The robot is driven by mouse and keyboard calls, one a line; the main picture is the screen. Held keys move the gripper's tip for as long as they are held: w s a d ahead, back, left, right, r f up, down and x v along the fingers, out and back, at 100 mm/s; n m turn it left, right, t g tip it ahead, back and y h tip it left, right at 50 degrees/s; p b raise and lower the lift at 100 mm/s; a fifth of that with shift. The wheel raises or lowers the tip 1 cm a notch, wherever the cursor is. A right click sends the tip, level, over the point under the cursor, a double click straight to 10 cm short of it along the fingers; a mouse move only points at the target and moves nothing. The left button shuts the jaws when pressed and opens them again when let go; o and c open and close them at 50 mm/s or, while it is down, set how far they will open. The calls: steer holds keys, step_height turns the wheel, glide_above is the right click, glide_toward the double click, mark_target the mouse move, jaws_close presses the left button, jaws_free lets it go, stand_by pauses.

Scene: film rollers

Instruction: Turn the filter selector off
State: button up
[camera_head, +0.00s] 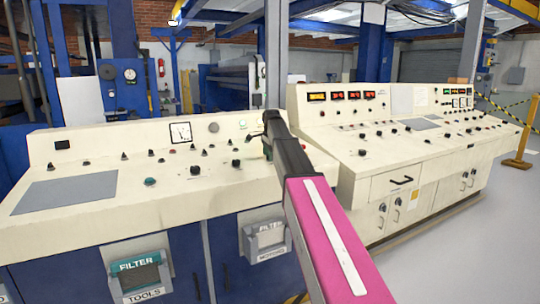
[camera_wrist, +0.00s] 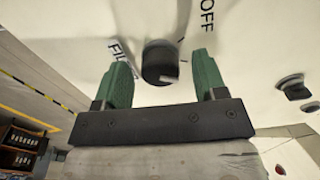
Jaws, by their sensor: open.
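The filter selector is a black round knob (camera_wrist: 160,63) on the cream panel in the wrist view. A label starting "FIL" is beside it, partly hidden by the left finger, and "OFF" is printed at the upper right. Short tick marks sit near the knob; I cannot tell which one it points to. My gripper (camera_wrist: 163,66) is open, with one green finger on each side of the knob and a gap showing on both sides. In the head view my gripper (camera_head: 267,147) is at the right end of the left console (camera_head: 110,195), where my arm hides the knob.
Another black knob (camera_wrist: 293,87) is to the right in the wrist view. In the head view, a second cream console (camera_head: 395,165) stands close on the right. Blue cabinet fronts hold a bin labelled "FILTER TOOLS" (camera_head: 139,275) and another bin (camera_head: 265,240).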

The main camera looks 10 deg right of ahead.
steer(key=c, duration=0.9)
steer(key=shift+n, duration=0.3)
steer(key=n, duration=1.1)
steer(key=shift+n, duration=0.3)
steer(key=o, duration=0.9)
